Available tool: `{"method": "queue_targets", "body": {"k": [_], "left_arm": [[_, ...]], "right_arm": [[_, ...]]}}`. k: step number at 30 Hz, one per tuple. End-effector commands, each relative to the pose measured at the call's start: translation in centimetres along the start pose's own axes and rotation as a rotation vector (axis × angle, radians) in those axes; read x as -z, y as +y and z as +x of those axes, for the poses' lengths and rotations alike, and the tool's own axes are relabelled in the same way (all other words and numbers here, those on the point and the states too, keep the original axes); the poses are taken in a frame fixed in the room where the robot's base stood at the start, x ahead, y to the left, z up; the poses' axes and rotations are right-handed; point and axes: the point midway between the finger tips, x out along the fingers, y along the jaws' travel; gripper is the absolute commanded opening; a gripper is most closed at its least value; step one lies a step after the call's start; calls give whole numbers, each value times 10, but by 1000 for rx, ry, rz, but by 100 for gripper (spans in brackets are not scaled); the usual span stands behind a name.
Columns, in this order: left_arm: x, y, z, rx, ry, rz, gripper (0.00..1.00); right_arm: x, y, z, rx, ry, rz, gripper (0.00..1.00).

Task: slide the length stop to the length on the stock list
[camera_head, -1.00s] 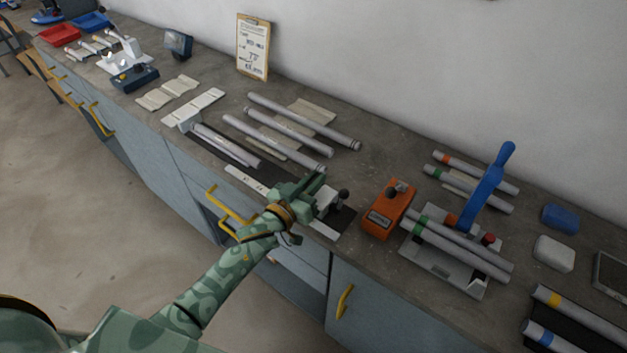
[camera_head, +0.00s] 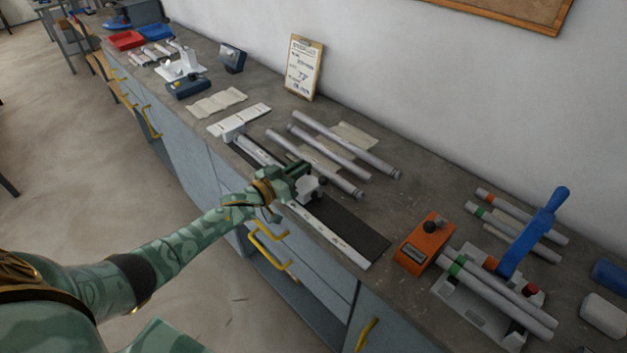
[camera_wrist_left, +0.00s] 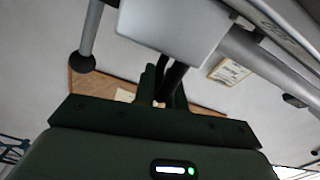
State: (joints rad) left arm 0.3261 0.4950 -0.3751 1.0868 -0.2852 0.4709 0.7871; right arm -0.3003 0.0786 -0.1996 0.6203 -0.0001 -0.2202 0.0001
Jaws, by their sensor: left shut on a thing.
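The length stop (camera_head: 307,190), a small pale block with a black knob, sits on the measuring rail (camera_head: 332,236) at the bench's front. My left gripper (camera_head: 299,170) is at the stop, shut on it; the fingers partly hide it. In the left wrist view the gripper (camera_wrist_left: 165,85) is shut around a dark stem under a grey block (camera_wrist_left: 170,25). The stock list (camera_head: 303,68) is a clipboard leaning on the wall; its writing is too small to read surely. The scale marks by the stop are not legible. My right gripper is not in view.
Several grey tubes (camera_head: 345,143) lie behind the rail. An orange box (camera_head: 423,245) stands right of the rail, beside a clamp with a blue lever (camera_head: 535,232). The rail right of the stop is bare.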

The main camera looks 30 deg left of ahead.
Motion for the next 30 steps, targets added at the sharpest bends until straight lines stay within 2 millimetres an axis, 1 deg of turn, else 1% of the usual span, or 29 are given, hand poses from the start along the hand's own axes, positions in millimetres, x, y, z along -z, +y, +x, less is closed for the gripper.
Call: {"method": "queue_targets", "body": {"k": [1, 3, 14, 15, 16, 25, 28, 30], "left_arm": [[1, -6, 0, 4, 2, -2, 0], [2, -8, 0, 3, 2, -3, 0], [2, -9, 0, 2, 1, -4, 0], [2, -9, 0, 2, 1, -4, 24], [2, -8, 0, 2, 1, -4, 32], [1, -8, -1, 0, -1, -2, 33], [2, -8, -9, 0, -1, -2, 33], [2, -7, -21, 0, -2, -2, 33]], "right_arm": [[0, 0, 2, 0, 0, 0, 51], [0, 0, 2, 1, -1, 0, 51], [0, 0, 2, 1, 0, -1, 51], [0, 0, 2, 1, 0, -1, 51], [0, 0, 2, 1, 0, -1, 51], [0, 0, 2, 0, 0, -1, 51], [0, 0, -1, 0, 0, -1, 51], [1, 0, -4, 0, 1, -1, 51]]}}
